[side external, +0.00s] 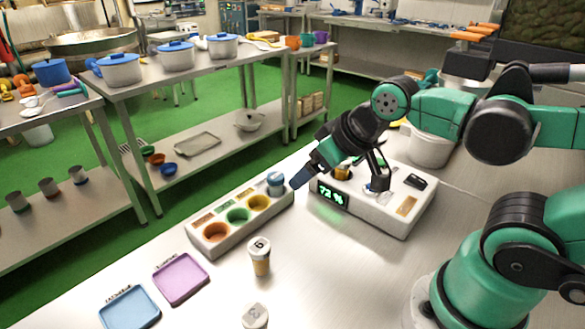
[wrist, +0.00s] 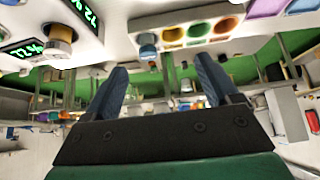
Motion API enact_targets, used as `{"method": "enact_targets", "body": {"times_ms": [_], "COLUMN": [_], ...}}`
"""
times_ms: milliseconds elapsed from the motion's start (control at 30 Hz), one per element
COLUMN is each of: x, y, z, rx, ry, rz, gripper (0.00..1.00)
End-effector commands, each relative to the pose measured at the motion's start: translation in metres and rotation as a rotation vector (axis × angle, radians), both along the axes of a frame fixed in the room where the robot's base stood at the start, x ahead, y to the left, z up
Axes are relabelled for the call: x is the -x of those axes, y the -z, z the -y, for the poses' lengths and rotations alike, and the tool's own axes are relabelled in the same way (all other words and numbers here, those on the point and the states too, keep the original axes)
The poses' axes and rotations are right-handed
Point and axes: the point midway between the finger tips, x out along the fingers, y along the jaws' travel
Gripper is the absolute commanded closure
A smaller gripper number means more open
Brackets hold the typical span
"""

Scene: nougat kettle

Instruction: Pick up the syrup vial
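Several small vials are in view, and I cannot tell which is the syrup vial. One amber vial (side external: 342,172) sits in the white device with a green "72 %" display (side external: 332,195); it also shows at the upper left of the wrist view (wrist: 62,33). A blue-grey capped vial (side external: 275,184) stands in the end slot of the rack (side external: 222,247). A white-capped vial (side external: 260,257) stands on the table, and another (side external: 255,316) is cut by the bottom edge. My gripper (side external: 338,184) is open, its fingers apart above the device and rack end. Nothing shows between the fingers in the wrist view (wrist: 162,68).
The rack has orange, green and yellow round slots. A purple tray (side external: 181,278) and a blue tray (side external: 130,310) lie on the table at lower left. A white tub (side external: 432,145) stands behind the device. The steel table front is mostly clear.

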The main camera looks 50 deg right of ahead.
Motion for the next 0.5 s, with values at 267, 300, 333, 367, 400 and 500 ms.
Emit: {"method": "enact_targets", "body": {"times_ms": [267,300,333,367,400,500], "x": [0.0,-0.001,-0.002,-0.003,-0.005,-0.013], "y": [0.0,0.0,0.0,0.0,0.0,0.001], "z": [0.001,0.003,0.005,0.009,0.016,0.042], "rx": [0.001,0.004,0.007,0.012,0.022,0.046], "ry": [0.0,-0.001,-0.001,-0.003,-0.009,-0.038], "rz": [-0.001,-0.006,-0.013,-0.023,-0.042,-0.107], "gripper": [0.17,0.17,0.17,0.17,0.17,0.17]}}
